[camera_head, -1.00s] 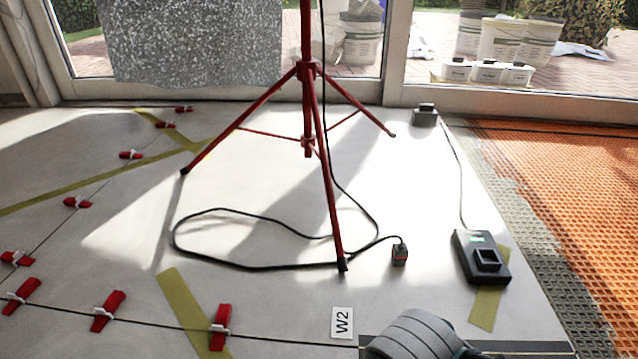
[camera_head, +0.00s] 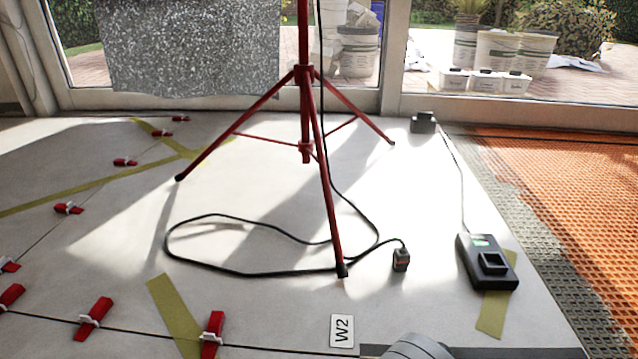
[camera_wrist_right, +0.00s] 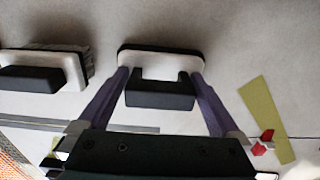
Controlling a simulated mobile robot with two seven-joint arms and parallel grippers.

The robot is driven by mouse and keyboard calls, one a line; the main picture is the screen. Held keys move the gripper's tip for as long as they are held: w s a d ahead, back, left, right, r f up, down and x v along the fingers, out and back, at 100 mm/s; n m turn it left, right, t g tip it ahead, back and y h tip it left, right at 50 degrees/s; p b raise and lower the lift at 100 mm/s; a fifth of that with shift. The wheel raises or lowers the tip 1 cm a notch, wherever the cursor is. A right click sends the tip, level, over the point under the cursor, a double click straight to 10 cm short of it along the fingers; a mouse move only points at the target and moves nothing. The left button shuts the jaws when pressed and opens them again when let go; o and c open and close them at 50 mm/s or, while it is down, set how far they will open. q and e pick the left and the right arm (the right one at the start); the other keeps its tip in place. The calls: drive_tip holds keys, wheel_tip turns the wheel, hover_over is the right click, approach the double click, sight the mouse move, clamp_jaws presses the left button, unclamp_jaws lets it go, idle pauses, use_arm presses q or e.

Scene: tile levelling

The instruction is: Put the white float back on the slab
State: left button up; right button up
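In the right wrist view a float with a white plate (camera_wrist_right: 160,60), a dark rim and a black handle (camera_wrist_right: 160,97) is between the two fingers of my right gripper (camera_wrist_right: 160,82). The fingers lie close along both ends of the handle; I cannot tell whether they press on it. I also cannot tell whether this float touches the pale slab (camera_head: 250,190). A second float (camera_wrist_right: 72,70), pale with a black handle, is at the left of that view, apart from my fingers. In the head view only a grey part of my right arm shows at the bottom. My left gripper is not in view.
A red tripod (camera_head: 306,110) with a looped black cable stands on the slab. A black charger-like device (camera_head: 487,262) lies at the right, near orange matting (camera_head: 570,190). Red wedges (camera_head: 95,312) line the joints at the left. A W2 label (camera_head: 342,331) lies in front.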

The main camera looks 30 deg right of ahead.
wheel_tip(320, 180, up, 12)
drive_tip(key=p, duration=1.1)
drive_tip(key=shift+r, duration=0.1)
drive_tip(key=s+d+r+n+t, duration=0.1)
drive_tip(key=r+n, duration=0.3)
drive_tip(key=r, duration=0.4)
drive_tip(key=s+d+r+n+t, duration=0.2)
drive_tip(key=s+r+n, duration=0.1)
drive_tip(key=r, duration=0.6)
drive_tip(key=shift+s+d+r+n, duration=0.25)
drive_tip(key=shift+s+d+n, duration=0.1)
drive_tip(key=shift+n, duration=0.35)
wheel_tip(320, 180, up, 104)
drive_tip(key=p, duration=10.3)
drive_tip(key=shift+f+p, duration=0.15)
drive_tip(key=shift+p, duration=0.2)
